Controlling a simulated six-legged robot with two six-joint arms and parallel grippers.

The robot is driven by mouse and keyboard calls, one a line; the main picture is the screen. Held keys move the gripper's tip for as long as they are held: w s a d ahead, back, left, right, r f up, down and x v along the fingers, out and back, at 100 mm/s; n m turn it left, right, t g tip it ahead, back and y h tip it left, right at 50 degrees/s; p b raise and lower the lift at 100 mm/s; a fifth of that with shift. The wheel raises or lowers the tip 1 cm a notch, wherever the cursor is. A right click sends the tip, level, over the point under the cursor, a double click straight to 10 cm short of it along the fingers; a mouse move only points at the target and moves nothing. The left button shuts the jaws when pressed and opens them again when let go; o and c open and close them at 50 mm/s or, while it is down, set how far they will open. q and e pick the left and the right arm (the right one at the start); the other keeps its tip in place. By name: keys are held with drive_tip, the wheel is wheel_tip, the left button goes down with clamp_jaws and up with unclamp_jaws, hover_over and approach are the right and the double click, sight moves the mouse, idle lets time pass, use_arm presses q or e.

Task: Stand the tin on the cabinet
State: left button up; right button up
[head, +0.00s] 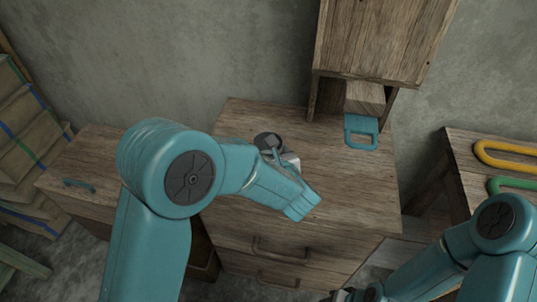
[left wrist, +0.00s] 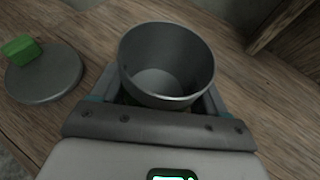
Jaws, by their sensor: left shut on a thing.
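The tin (left wrist: 165,60) is a dark grey, open-topped cylinder and looks empty inside. It is upright between the fingers of my left gripper (left wrist: 160,100), which is shut on it. In the head view the tin (head: 266,140) shows as a small dark round shape over the top of the wooden cabinet (head: 350,205), partly covered by my left gripper (head: 277,152). I cannot tell whether its base touches the wood. A grey round lid with a green knob (left wrist: 45,75) lies left of the tin in the left wrist view. My right gripper's fingers do not show clearly at the bottom edge.
A wooden upper box (head: 385,40) stands at the cabinet's back right, with a teal handle-like piece (head: 361,131) below it. A side table (head: 490,140) at right holds yellow (head: 505,158) and green (head: 515,187) loops. A lower wooden surface (head: 85,165) is at left. The cabinet's front right is clear.

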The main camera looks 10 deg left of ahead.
use_arm(q)
drive_tip(key=shift+f, duration=0.2)
drive_tip(key=o, duration=1.1)
drive_tip(key=shift+r, duration=0.3)
drive_tip(key=shift+s+d+r, duration=0.1)
drive_tip(key=shift+s+d, duration=0.15)
drive_tip(key=shift+s, duration=0.05)
drive_tip(key=p+v, duration=0.1)
drive_tip(key=v, duration=1)
drive_tip(key=shift+s, duration=0.1)
